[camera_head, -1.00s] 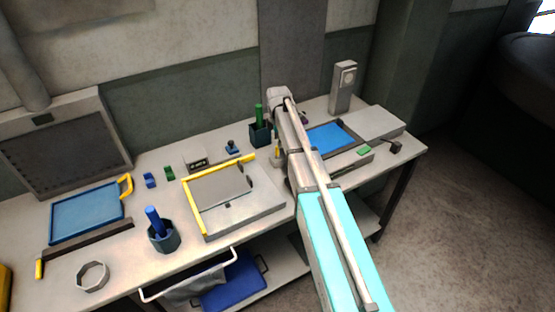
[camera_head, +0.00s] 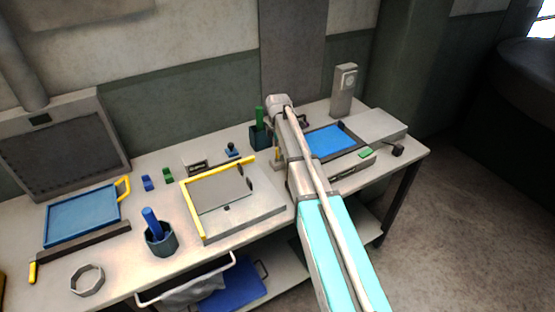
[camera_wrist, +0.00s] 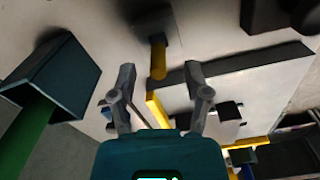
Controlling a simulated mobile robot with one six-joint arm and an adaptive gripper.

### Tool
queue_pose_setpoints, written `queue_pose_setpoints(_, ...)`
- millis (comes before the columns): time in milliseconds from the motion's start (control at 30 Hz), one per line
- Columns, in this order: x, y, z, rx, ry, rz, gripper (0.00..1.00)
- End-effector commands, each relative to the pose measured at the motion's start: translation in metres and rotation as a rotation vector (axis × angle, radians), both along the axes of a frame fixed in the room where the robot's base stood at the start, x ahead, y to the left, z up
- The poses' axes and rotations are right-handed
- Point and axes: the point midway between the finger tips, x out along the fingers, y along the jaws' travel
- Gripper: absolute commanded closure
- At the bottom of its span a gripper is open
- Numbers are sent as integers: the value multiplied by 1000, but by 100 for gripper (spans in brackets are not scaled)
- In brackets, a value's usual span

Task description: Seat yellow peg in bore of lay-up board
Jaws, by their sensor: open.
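The yellow peg (camera_wrist: 158,62) stands in a dark holder in the wrist view, ahead of and between my fingertips. My gripper (camera_wrist: 159,72) is open, with nothing seen held in its jaws. In the head view a slim yellow piece, apparently the peg (camera_head: 278,154), shows beside my arm, which hides most of my gripper. The pale lay-up board (camera_head: 262,206) lies left of my arm, with yellow rails along two edges. A small dark spot on its front part may be the bore, but I cannot tell. A yellow rail (camera_wrist: 155,108) also shows in the wrist view.
A dark cup (camera_head: 259,136) with a green handle stands close behind my gripper; it looms left in the wrist view (camera_wrist: 62,75). A blue sheet on a tray (camera_head: 332,140) lies right of my arm. Another cup (camera_head: 161,240) stands front left.

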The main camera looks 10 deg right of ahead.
Motion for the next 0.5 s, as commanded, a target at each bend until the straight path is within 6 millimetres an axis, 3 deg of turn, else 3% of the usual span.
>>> queue_pose_setpoints(500,2,2,-41,0,0,-1,38)
